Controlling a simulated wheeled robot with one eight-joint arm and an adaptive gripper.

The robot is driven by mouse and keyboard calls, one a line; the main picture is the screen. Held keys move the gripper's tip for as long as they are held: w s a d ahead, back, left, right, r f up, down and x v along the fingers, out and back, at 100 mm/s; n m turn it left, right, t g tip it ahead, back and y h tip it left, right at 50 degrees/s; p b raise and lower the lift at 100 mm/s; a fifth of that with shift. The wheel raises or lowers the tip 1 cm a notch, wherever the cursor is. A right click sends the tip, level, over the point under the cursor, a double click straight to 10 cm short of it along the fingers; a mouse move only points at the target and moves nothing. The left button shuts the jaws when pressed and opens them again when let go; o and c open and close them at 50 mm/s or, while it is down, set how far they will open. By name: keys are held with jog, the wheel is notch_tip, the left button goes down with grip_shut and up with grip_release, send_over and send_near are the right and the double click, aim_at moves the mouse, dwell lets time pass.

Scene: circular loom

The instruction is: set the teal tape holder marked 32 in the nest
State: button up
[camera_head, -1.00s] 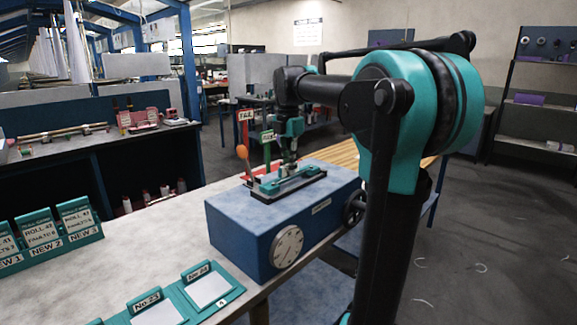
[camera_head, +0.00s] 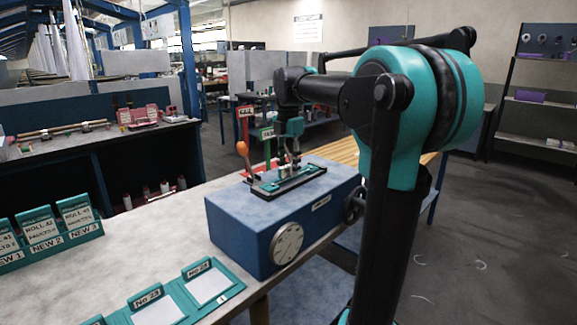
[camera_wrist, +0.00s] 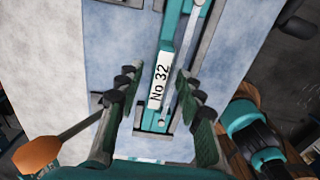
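The teal tape holder marked No 32 (camera_wrist: 161,82) lies in the dark-framed nest (camera_wrist: 150,140) on top of the blue box. In the head view the holder (camera_head: 292,178) looks flat and lengthwise within the nest (camera_head: 262,194); I cannot tell whether it is fully down. My gripper (camera_wrist: 160,85) is open, with one finger on each side of the holder and pale gaps between fingers and holder. In the head view my gripper (camera_head: 289,161) is just above the nest. A metal rod lies alongside the holder in the wrist view.
The blue box (camera_head: 238,232) has a round dial (camera_head: 287,243) and a side handwheel (camera_head: 354,204). An orange-knobbed lever (camera_head: 242,149) and red and green signs (camera_head: 266,133) stand close behind the nest. Teal card holders (camera_head: 208,286) lie on the bench at front left.

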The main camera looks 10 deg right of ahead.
aim_at(288, 165)
jog(key=shift+r, duration=0.1)
notch_tip(288, 165, up, 12)
dwell(0.5)
